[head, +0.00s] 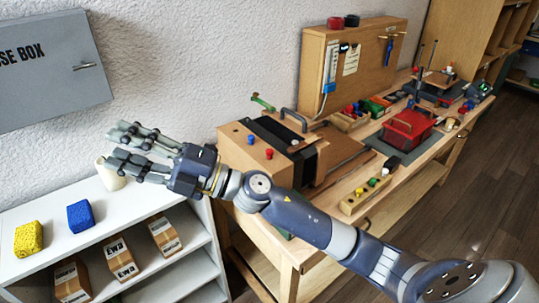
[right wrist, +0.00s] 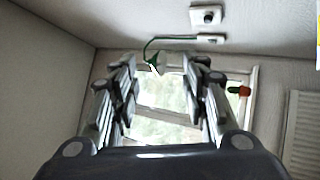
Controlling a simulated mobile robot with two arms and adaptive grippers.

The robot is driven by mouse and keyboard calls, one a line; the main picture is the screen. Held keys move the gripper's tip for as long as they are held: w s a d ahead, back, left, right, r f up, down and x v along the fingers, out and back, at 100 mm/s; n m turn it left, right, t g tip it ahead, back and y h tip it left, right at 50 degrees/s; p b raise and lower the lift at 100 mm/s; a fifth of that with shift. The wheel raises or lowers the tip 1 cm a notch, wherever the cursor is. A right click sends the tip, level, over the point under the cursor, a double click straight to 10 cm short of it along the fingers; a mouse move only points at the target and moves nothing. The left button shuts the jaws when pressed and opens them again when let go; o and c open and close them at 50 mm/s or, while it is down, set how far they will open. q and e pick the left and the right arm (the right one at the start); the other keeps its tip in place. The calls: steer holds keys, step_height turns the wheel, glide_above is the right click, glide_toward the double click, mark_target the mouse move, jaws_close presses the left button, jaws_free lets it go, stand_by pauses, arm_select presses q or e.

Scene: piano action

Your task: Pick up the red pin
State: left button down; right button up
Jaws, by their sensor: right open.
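A small red pin (head: 269,154) stands on the wooden box at the left end of the workbench, with a blue pin (head: 250,139) beside it. My right gripper (head: 118,150) is open and empty above the white shelf, well left of the box and pointing left. In the right wrist view its fingers (right wrist: 160,80) stand apart with nothing between them. My left gripper is not in view.
The white shelf (head: 60,262) holds a yellow sponge (head: 29,238), a blue sponge (head: 79,216) and a pale cup (head: 110,174). A grey wall box (head: 50,75) hangs above. The bench carries a red container (head: 405,133) and a tool board (head: 365,62).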

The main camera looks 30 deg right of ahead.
step_height(320, 180, down, 3)
steer(key=a+n+g, duration=0.2)
steer(key=n+g, duration=0.5)
steer(key=n, duration=0.1)
steer(key=m+g+h, duration=0.2)
steer(key=g+h, duration=0.1)
steer(key=h, duration=1.6)
glide_toward(270, 150)
steer(key=p+x, duration=0.1)
steer(key=x, duration=0.2)
steer(key=shift+s+d, duration=0.1)
steer(key=shift+s, duration=0.1)
steer(key=shift+w+f, duration=0.1)
steer(key=shift+f, duration=0.25)
steer(key=shift+w+f+p, duration=0.2)
steer(key=shift+f+p, duration=0.3)
steer(key=shift+f, duration=0.05)
steer(key=p+x, duration=0.1)
steer(key=x, duration=0.2)
steer(key=shift+w+f, duration=0.25)
steer(key=shift+f, duration=0.05)
steer(key=shift+w+f, duration=0.1)
steer(key=shift+f, duration=0.25)
steer(key=shift+c, duration=0.5)
